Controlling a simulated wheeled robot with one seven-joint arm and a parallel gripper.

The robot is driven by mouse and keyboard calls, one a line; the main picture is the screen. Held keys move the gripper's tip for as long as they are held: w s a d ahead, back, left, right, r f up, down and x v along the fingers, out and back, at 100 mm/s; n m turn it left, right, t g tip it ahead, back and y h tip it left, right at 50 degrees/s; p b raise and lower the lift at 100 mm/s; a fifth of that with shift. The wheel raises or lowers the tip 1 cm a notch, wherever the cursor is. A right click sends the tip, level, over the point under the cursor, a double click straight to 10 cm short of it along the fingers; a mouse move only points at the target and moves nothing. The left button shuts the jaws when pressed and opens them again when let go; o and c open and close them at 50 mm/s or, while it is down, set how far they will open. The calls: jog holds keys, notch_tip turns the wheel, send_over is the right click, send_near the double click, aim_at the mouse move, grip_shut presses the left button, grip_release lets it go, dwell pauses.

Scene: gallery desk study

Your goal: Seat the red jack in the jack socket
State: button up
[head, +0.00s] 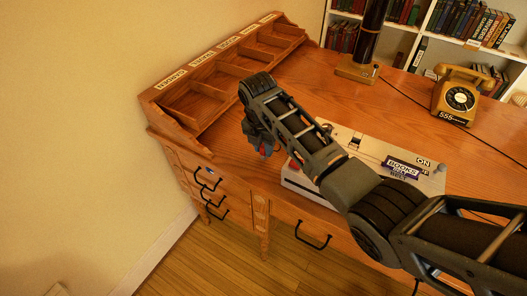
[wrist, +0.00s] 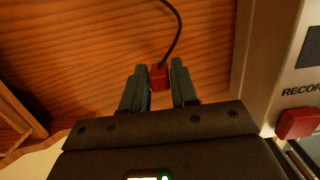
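The red jack (wrist: 158,77), a small red block with a thin dark cable running up from it, sits between the two fingertips of my gripper (wrist: 160,82) in the wrist view. The fingers lie close on both sides of it and appear shut on it. In the head view my gripper (head: 262,146) is at the left of the white device (head: 295,182), over the desk near its front edge, with a bit of red at its tips. The jack socket cannot be made out; my arm covers part of the device.
In the wrist view a red button (wrist: 297,123) stands on the device beside lettering starting "RECOR". A wooden pigeonhole rack (head: 205,75) lines the desk's left side. A yellow telephone (head: 458,95) and a dark lamp-like column (head: 368,40) stand behind.

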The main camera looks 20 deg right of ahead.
grip_shut()
